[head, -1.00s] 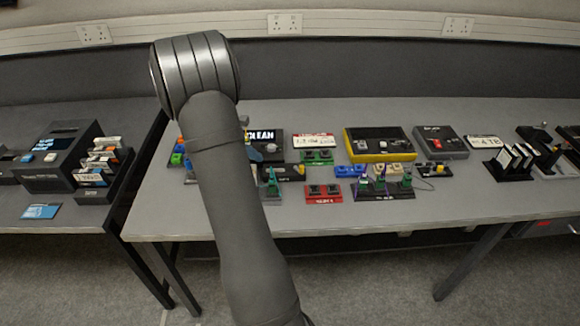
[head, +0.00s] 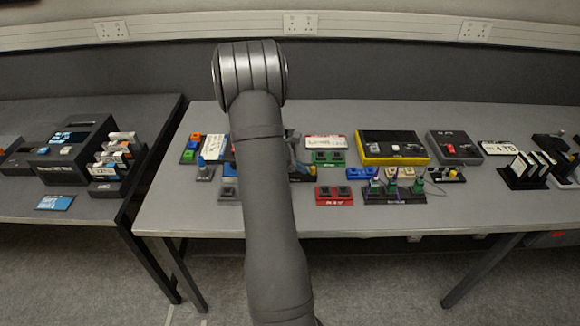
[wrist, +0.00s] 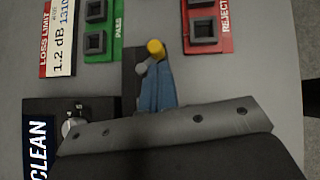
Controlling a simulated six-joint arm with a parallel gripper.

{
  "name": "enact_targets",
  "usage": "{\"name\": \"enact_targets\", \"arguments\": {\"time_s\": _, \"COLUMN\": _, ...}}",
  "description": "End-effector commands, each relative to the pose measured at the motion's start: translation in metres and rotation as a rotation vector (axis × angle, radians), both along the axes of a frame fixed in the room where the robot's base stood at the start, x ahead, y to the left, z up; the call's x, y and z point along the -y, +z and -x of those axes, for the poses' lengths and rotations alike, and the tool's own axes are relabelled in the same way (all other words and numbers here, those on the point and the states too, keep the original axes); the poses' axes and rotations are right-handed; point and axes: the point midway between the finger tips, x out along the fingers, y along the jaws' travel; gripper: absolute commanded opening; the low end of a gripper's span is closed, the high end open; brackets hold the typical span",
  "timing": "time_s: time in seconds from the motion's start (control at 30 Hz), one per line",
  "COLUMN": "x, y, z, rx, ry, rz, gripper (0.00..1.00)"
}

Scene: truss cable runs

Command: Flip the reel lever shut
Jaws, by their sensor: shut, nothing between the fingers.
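The reel lever shows in the wrist view as a short grey arm with a yellow knob (wrist: 155,48), on a narrow black base (wrist: 129,66). My gripper (wrist: 158,82) shows there as two blue fingers held together, with nothing between them. The fingertips lie right beside the yellow knob and overlap the base in the picture. I cannot tell whether they touch the lever. The fingers hide part of the base and perhaps part of the lever. In the head view my arm covers most of this spot.
A green PASS block (wrist: 100,35) and a red REJECT block (wrist: 207,28) flank the lever. A black CLEAN box with a dial (wrist: 71,127) is at lower left. In the head view a yellow-edged case (head: 392,148) stands to the right. The table's front strip is clear.

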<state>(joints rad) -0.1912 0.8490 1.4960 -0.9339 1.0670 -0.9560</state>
Motion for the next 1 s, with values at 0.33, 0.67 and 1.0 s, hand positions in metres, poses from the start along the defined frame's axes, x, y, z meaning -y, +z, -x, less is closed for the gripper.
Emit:
{"name": "enact_targets", "arguments": {"time_s": 0.33, "x": 0.0037, "y": 0.0003, "z": -0.0006, "rx": 0.0, "ry": 0.0, "rz": 0.0, "gripper": 0.0}}
{"name": "enact_targets", "arguments": {"time_s": 0.67, "x": 0.005, "y": 0.0009, "z": 0.0004, "rx": 0.002, "ry": 0.041, "rz": 0.0, "gripper": 0.0}}
{"name": "enact_targets", "arguments": {"time_s": 1.0, "x": 0.0068, "y": 0.0007, "z": 0.0011, "rx": 0.001, "ry": 0.093, "rz": 0.001, "gripper": 0.0}}
